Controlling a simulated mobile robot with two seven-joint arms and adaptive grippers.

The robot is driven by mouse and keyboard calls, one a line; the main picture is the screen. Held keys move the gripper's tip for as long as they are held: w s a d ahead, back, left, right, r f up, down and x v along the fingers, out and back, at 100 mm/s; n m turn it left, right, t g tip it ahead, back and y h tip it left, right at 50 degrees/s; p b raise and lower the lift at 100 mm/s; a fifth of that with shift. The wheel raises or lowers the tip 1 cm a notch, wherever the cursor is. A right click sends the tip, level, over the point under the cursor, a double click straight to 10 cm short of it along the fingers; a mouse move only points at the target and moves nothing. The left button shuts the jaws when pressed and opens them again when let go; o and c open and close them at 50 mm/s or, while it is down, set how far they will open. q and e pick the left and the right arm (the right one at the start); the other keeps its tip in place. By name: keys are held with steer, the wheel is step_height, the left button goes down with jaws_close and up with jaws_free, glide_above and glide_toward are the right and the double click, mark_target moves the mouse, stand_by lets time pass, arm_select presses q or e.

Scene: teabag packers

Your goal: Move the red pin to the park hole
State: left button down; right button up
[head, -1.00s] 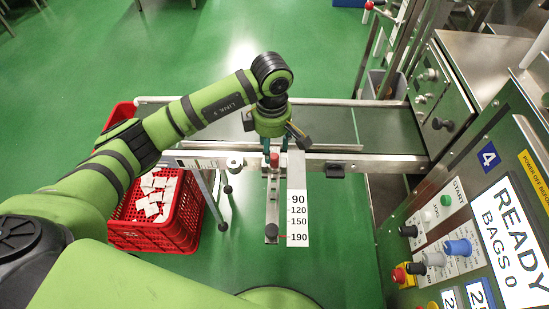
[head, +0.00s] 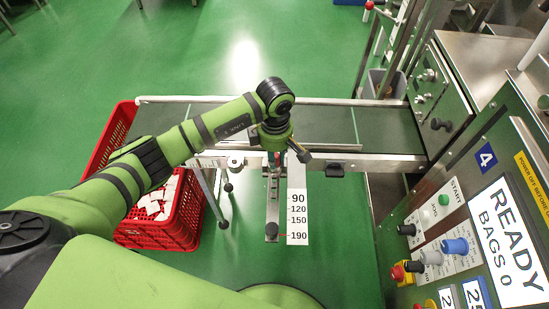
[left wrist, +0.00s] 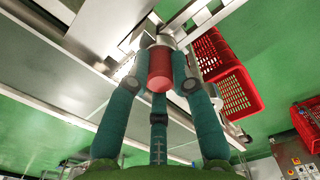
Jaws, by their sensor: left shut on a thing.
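The red pin (left wrist: 160,68) is between the fingers of my left gripper (left wrist: 163,78) in the left wrist view. The gripper is shut on it, and a pale metal end shows beyond the red part. In the head view my left gripper (head: 277,158) is at the top of the slotted metal bar (head: 272,205), by the conveyor's front rail. The pin is mostly hidden there by the gripper. I cannot tell whether its tip is in a hole, and I cannot make out the park hole. My right gripper is not in view.
A scale plate (head: 298,217) marked 90 to 190 is beside the bar, with a dark knob (head: 271,230) at the bar's near end. A red crate (head: 185,232) with white packets is at left. The control panel (head: 470,215) is at right. The conveyor (head: 370,125) runs behind.

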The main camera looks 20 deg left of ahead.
mark_target(276, 155)
arm_select(q)
steer(key=shift+r, duration=0.4)
step_height(276, 155, up, 4)
steer(key=shift+d+f+b, duration=0.1)
steer(key=shift+f+b, duration=0.15)
steer(key=shift+b, duration=0.2)
steer(key=s+d+r+b, duration=0.2)
steer(key=d+r, duration=0.4)
steer(key=d, duration=0.5)
steer(key=shift+s+r, duration=0.35)
steer(key=shift+s, duration=0.15)
